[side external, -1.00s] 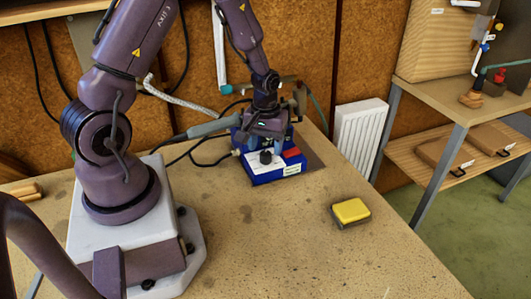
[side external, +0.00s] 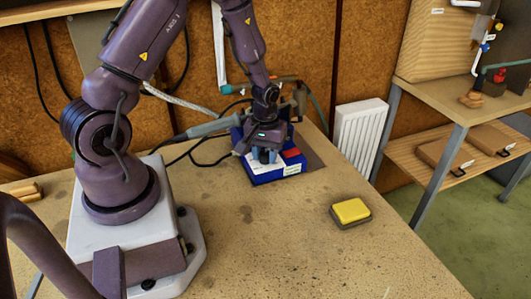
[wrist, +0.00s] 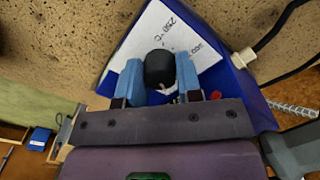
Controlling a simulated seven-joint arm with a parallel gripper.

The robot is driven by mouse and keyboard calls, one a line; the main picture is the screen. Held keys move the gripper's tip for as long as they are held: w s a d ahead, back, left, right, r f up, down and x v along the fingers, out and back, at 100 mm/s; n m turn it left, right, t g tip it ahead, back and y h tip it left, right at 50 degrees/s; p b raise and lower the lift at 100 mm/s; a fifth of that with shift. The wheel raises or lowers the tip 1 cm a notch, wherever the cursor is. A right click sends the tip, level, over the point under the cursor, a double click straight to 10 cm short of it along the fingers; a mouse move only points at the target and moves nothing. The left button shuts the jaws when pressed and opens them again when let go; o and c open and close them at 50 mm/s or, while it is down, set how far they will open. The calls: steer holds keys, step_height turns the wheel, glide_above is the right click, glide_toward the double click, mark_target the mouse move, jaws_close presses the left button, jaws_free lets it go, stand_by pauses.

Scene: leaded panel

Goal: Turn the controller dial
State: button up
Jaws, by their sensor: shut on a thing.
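The controller is a blue box (side external: 258,178) with a white label face, near the back of the bench in the side view. It also shows in the wrist view (wrist: 215,85), where its label has handwritten marks, one reading 250 °C. Its black dial (wrist: 160,68) stands between the blue fingers of my gripper (wrist: 160,80). My gripper (side external: 266,158) is down over the box and shut on the dial. In the side view my fingers hide most of the dial. The dial's pointer cannot be made out clearly.
A red part (side external: 291,153) sits on the box's right side. A grey-blue handled tool (side external: 212,127) and black cables lie at the box's left. A yellow sponge-like block (side external: 350,211) rests at the right. The front of the bench is clear.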

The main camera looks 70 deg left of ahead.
mark_target(265, 153)
steer(key=shift+m, duration=2.8)
steer(key=o, duration=0.9)
steer(key=shift+o, duration=0.2)
step_height(265, 153, up, 13)
steer(key=shift+s, duration=0.1)
